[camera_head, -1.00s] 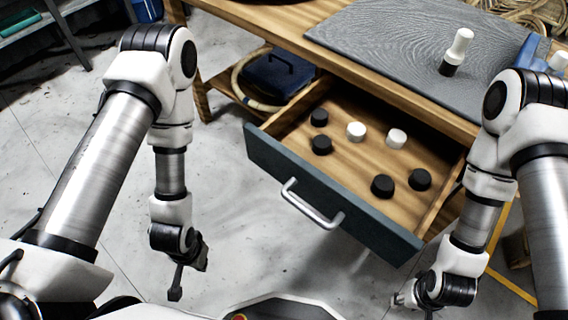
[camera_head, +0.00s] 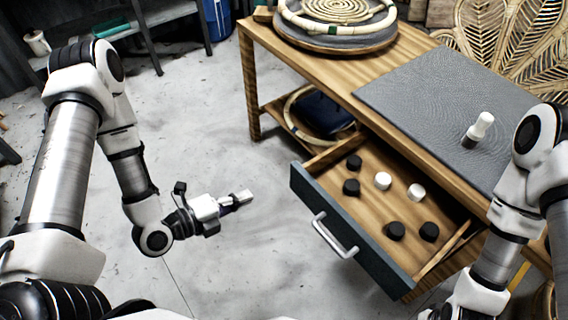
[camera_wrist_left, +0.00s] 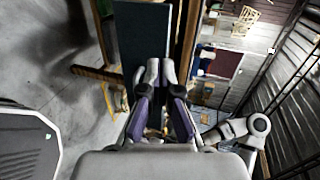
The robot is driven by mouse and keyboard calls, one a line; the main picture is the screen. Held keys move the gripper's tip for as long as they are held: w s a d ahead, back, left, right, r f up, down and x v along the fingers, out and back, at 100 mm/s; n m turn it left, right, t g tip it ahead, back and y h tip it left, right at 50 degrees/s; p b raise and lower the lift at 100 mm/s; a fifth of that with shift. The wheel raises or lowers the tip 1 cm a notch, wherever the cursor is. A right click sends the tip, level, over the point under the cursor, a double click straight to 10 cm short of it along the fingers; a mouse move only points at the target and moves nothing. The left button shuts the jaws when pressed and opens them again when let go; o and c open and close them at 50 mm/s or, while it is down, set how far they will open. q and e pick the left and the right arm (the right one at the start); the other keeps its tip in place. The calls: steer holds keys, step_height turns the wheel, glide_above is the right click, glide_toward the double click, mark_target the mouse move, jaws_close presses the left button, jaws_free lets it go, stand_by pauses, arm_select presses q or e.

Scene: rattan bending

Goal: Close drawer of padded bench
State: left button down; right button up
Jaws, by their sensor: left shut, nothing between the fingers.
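The padded bench (camera_head: 330,70) is a wooden table with a grey pad (camera_head: 425,95) on top. Its drawer (camera_head: 350,215) is pulled well out and has a dark teal front and a metal bar handle (camera_head: 334,236). Several black and white round pieces lie inside. My left gripper (camera_head: 247,196) is shut and empty, left of the drawer front and apart from it, pointing right. In the left wrist view, the shut fingertips (camera_wrist_left: 160,72) show in front of the dark drawer front (camera_wrist_left: 142,40). My right arm comes down at the right; its gripper is out of view.
A round rattan piece (camera_head: 335,15) sits at the bench's far end. A coil and dark case (camera_head: 322,112) lie on the lower shelf. The floor left of the drawer is clear.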

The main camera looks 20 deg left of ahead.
mark_target(298, 173)
arm_select(q)
steer(key=x, duration=0.8)
steer(key=b+x, duration=0.1)
steer(key=x, duration=0.4)
steer(key=shift+w+d+r, duration=0.1)
steer(key=shift+w+r, duration=0.05)
steer(key=shift+r, duration=0.15)
steer(key=shift+w+d, duration=0.35)
steer(key=shift+w, duration=0.15)
arm_select(e)
steer(key=shift+w+f, duration=0.1)
steer(key=shift+f, duration=0.35)
arm_select(q)
steer(key=shift+w, duration=0.1)
